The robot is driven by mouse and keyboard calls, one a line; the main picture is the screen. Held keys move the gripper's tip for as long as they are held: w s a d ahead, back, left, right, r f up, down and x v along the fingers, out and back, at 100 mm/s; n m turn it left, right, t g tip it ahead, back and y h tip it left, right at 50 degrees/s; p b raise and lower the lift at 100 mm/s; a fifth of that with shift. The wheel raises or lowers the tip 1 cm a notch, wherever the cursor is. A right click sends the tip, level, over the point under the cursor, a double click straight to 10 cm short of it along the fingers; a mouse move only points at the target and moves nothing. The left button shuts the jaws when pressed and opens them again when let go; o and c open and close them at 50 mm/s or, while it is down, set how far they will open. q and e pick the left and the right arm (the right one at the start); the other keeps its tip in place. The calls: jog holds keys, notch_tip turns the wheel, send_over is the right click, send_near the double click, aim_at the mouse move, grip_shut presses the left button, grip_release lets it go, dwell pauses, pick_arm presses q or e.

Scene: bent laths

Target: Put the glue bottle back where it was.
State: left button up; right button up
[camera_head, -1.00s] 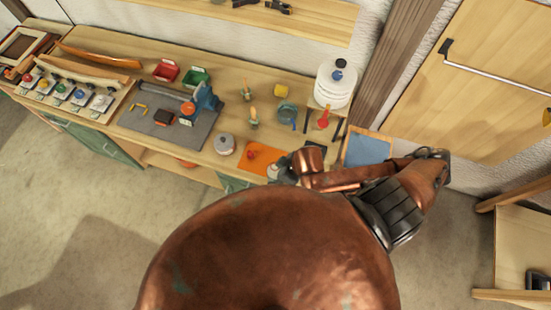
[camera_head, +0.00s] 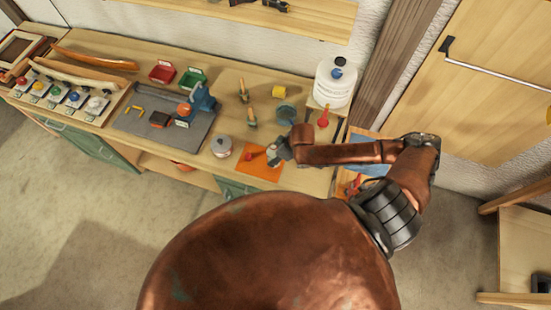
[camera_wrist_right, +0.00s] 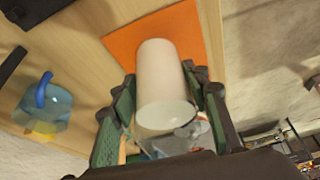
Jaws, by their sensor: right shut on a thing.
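My right gripper (camera_head: 280,152) is shut on a pale cylindrical body, taken to be the glue bottle (camera_wrist_right: 165,75). In the right wrist view the fingers (camera_wrist_right: 165,115) flank the bottle, and its round end faces the camera. Its far end is over or against the orange mat (camera_wrist_right: 190,22); I cannot tell whether they touch. In the head view a small red tip (camera_head: 257,156) shows over the orange mat (camera_head: 262,172), left of the gripper. The gripper and wrist hide most of the bottle there. My left gripper is not in view.
A round grey tin (camera_head: 221,147) stands left of the mat. A vise (camera_head: 201,98) is further left.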

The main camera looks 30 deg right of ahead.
jog(key=shift+w+f+p, duration=0.15)
jog(key=shift+f+p, duration=0.25)
jog(key=shift+f, duration=1.35)
jog(key=o, duration=1.5)
jog(key=shift+f, duration=0.1)
jog(key=v, duration=1.2)
jog(key=shift+d+b, duration=0.1)
jog(key=shift+b, duration=0.25)
